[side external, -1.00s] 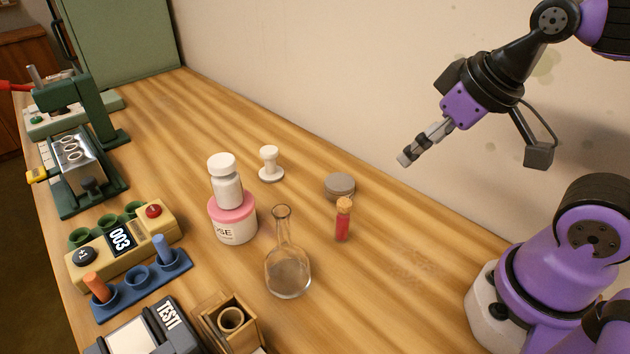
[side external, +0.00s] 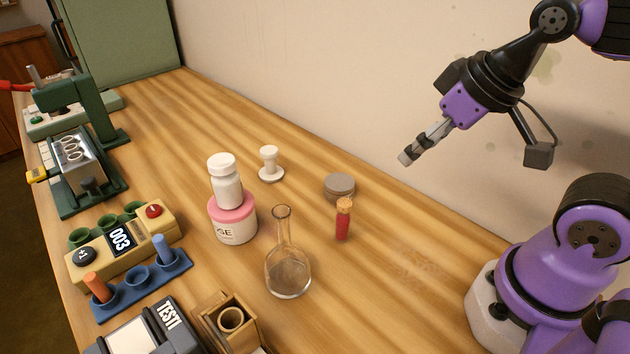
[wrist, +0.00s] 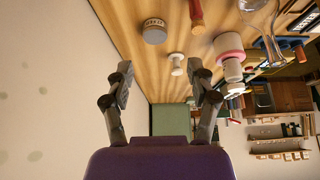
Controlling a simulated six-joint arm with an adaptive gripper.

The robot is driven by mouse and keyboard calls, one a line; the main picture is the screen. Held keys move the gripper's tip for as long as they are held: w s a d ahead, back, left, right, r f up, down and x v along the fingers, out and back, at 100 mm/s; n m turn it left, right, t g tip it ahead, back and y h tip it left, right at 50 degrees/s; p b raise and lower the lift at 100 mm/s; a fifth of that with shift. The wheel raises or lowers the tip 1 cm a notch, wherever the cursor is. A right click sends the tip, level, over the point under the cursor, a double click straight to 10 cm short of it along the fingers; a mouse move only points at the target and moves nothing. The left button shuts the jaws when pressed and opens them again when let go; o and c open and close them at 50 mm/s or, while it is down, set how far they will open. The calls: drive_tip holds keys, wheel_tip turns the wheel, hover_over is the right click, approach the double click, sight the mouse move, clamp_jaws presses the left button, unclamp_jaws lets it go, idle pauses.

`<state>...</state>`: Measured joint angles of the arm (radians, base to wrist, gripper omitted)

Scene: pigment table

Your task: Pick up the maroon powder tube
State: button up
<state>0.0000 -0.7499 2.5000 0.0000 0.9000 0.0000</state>
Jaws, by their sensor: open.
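The maroon powder tube (side external: 343,222) stands upright on the wooden table, a small clear tube with red powder and a cork stopper. In the wrist view the red tube (wrist: 197,14) shows at the top edge, partly cut off. My gripper (side external: 405,160) is in the air above and to the right of the tube in the side view, apart from everything. In the wrist view my gripper (wrist: 160,85) has its two fingers spread with nothing between them.
A glass flask (side external: 288,270) stands just left of the tube, and a grey round tin (side external: 339,186) sits just behind it. A pink-lidded jar (side external: 233,228) carries a white bottle (side external: 227,192). A white stand (side external: 270,165) is farther back. The table right of the tube is clear.

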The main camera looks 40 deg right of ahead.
drive_tip(key=n+g, duration=0.5)
approach(344, 217)
drive_tip(key=shift+w+d+f, duration=0.25)
drive_tip(key=shift+w+d, duration=0.15)
drive_tip(key=shift+d, duration=0.2)
drive_tip(key=shift+g, duration=0.3)
wheel_tip(344, 217, down, 5)
drive_tip(key=shift+w+a+r, duration=0.1)
drive_tip(key=shift+a+r, duration=0.05)
wheel_tip(344, 217, down, 6)
drive_tip(key=shift+w, duration=0.1)
clamp_jaws()
